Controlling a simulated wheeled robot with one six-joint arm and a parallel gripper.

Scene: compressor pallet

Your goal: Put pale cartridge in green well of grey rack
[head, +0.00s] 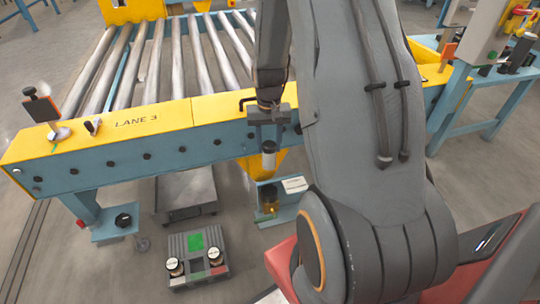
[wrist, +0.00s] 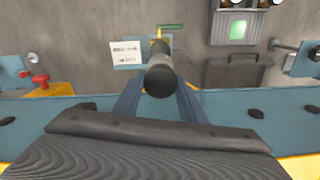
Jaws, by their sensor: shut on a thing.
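My gripper (head: 268,136) hangs at the front side of the conveyor, shut on a pale cartridge (head: 269,160) with a dark end. In the wrist view, the cartridge (wrist: 160,74) shows end-on between the two fingers, its dark end towards the camera. The grey rack (head: 178,245) stands on the floor, lower and to the left of my gripper. Its green well (head: 195,242) is at the back middle and looks empty. The rack also shows at the top right of the wrist view (wrist: 222,30), with the green well (wrist: 237,31) in it.
Two round-topped pieces (head: 175,266) sit in the rack's front part. A grey case (head: 185,195) lies behind the rack. A teal holder (head: 292,200) with a white label (head: 294,185) stands below my gripper. The yellow and blue conveyor (head: 150,122) runs close behind it.

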